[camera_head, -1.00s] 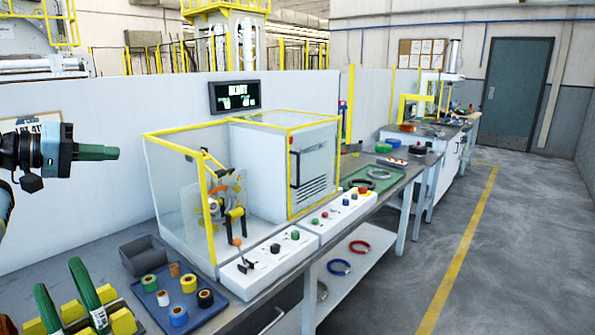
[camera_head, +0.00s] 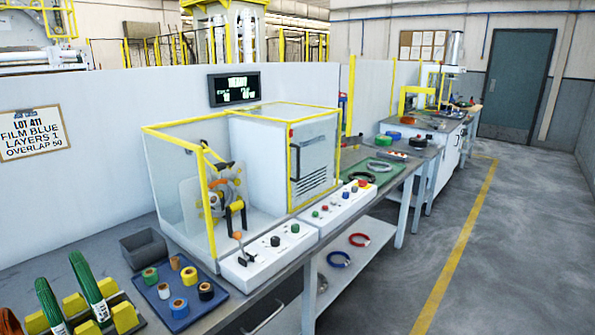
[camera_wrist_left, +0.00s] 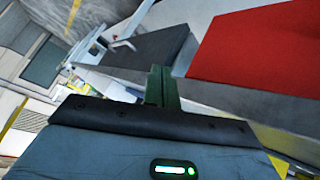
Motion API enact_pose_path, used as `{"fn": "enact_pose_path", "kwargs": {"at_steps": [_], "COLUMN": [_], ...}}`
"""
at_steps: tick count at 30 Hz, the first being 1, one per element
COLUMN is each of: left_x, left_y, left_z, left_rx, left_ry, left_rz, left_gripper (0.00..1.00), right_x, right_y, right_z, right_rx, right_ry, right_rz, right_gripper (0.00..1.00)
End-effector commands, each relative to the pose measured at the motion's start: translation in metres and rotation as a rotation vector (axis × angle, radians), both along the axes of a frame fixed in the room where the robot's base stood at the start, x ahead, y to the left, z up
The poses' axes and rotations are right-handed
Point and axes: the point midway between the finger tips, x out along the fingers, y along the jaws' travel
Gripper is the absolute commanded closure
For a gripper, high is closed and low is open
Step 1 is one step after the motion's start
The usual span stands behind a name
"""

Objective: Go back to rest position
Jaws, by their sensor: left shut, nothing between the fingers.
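My left gripper (camera_wrist_left: 161,86) shows only in the left wrist view. Its green fingers are together and nothing shows between them. They point toward a dark grey surface (camera_wrist_left: 145,52) and a large red surface (camera_wrist_left: 258,45); I cannot tell what these belong to or how far off they are. Neither arm shows in the head view. My right gripper is in neither view.
The wrapping machine (camera_head: 238,165) with its yellow-framed guard stands on the bench. A blue tray of tape rolls (camera_head: 211,311), a grey bin (camera_head: 145,250) and green coils (camera_head: 90,285) on a rack stand at the front left. The aisle floor (camera_head: 400,270) at right is clear.

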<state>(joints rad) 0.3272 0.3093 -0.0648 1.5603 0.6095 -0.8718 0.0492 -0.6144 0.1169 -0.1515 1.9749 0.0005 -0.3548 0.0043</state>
Motion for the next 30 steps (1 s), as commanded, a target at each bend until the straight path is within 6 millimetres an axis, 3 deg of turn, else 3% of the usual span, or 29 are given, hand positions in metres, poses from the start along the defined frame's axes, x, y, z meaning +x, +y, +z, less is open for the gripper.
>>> {"fn": "enact_pose_path", "kwargs": {"at_steps": [1, 3, 9, 13, 18, 24, 30], "left_x": [-0.025, -0.055, -0.147, -0.208, -0.278, -0.325, -0.334], "left_y": [-0.008, -0.017, -0.042, -0.058, -0.076, -0.087, -0.09], "left_z": [-0.02, -0.041, -0.081, -0.093, -0.092, -0.083, -0.08], "left_rx": [0.022, 0.057, 0.144, 0.194, 0.247, 0.281, 0.29], "left_ry": [0.009, 0.008, -0.002, -0.014, -0.034, -0.052, -0.06], "left_rz": [-0.007, -0.016, -0.049, -0.076, -0.108, -0.134, -0.14], "left_gripper": [1.0, 1.0, 1.0, 1.0, 1.0, 1.0, 1.0], "right_x": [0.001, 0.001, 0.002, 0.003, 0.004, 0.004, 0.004], "right_y": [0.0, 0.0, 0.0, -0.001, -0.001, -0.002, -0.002], "right_z": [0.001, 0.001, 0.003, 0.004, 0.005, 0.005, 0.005], "right_rx": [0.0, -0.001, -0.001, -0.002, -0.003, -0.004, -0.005], "right_ry": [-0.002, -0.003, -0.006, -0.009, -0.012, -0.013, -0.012], "right_rz": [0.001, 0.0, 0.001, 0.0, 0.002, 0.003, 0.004], "right_gripper": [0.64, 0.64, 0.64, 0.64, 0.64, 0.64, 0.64]}}
